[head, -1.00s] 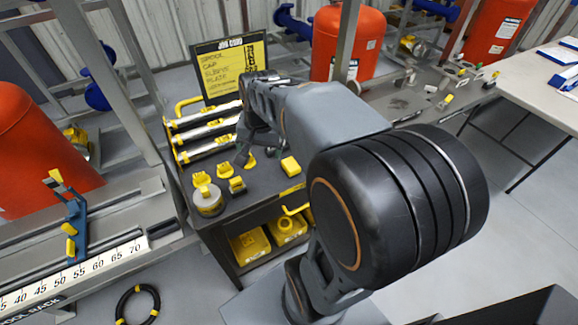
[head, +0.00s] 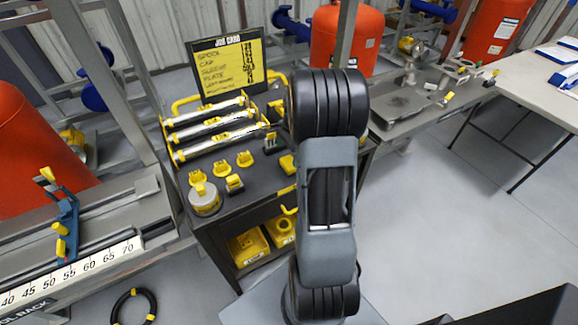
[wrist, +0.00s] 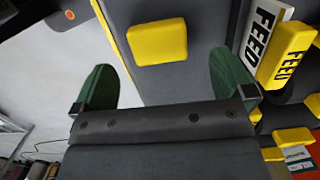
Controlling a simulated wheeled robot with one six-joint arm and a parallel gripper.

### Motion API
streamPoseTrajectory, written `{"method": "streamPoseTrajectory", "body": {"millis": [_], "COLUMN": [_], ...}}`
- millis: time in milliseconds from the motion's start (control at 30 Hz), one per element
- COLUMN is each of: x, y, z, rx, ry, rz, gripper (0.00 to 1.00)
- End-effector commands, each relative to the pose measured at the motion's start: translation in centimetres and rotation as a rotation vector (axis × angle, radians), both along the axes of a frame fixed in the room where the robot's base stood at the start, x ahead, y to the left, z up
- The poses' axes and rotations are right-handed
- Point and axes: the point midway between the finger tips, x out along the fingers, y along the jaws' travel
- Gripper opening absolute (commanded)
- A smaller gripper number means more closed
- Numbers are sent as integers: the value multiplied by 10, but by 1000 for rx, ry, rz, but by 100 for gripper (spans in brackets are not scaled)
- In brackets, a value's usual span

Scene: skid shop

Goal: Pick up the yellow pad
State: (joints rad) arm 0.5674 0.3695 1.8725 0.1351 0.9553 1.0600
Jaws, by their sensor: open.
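The yellow pad (wrist: 158,41) is a plain rounded block on the dark grey top of the cart, near its edge. In the wrist view it lies just beyond and between the green fingertips of my gripper (wrist: 160,78), with no visible contact. My gripper is open and empty. In the head view the yellow pad (head: 287,163) shows at the right side of the cart top, partly covered by my arm. My gripper is hidden behind my arm there.
A rack of silver tubes (head: 208,123) and a job card board (head: 229,66) are behind. A yellow block marked FEED (wrist: 287,55) is at right in the wrist view.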

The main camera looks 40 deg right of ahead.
Motion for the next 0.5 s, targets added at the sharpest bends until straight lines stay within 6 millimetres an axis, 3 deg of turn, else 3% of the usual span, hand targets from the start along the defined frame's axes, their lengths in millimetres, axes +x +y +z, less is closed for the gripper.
{"method": "streamPoseTrajectory", "body": {"millis": [233,500], "x": [-1,-2], "y": [2,4], "z": [-15,-50], "rx": [1,0], "ry": [2,2], "rz": [1,2], "gripper": [100,100]}}
